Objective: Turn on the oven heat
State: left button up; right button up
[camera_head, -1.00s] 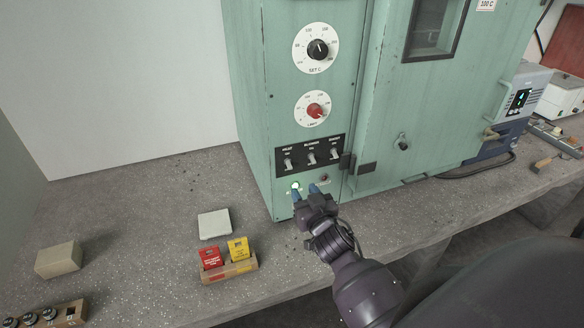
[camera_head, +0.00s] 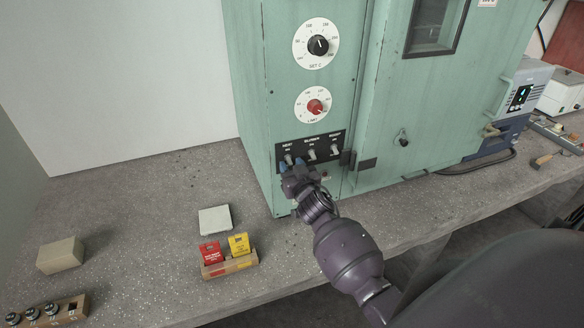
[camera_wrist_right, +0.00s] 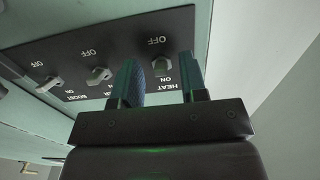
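The green oven (camera_head: 262,95) has a black switch panel (camera_head: 325,139) with several toggle switches in a row. The HEAT switch (camera_head: 289,158) is the leftmost in the head view; it also shows in the right wrist view (camera_wrist_right: 161,67), where the labels are upside down. Its lever appears on the OFF side. My right gripper (camera_head: 291,166) is open in front of the panel, its blue fingertips on either side of the HEAT lever. In the right wrist view, my gripper (camera_wrist_right: 160,83) shows a gap around the lever. Contact cannot be told. My left gripper is out of view.
The middle switch (camera_wrist_right: 98,76) is close beside one finger. Above the panel are a red-knob dial (camera_head: 315,106) and a black-knob dial (camera_head: 318,45). A wooden holder (camera_head: 231,266) with red and yellow packets stands in front on the bench. The bench left of the oven is mostly free.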

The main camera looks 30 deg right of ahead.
jog(key=shift+c, duration=0.4)
grip_shut()
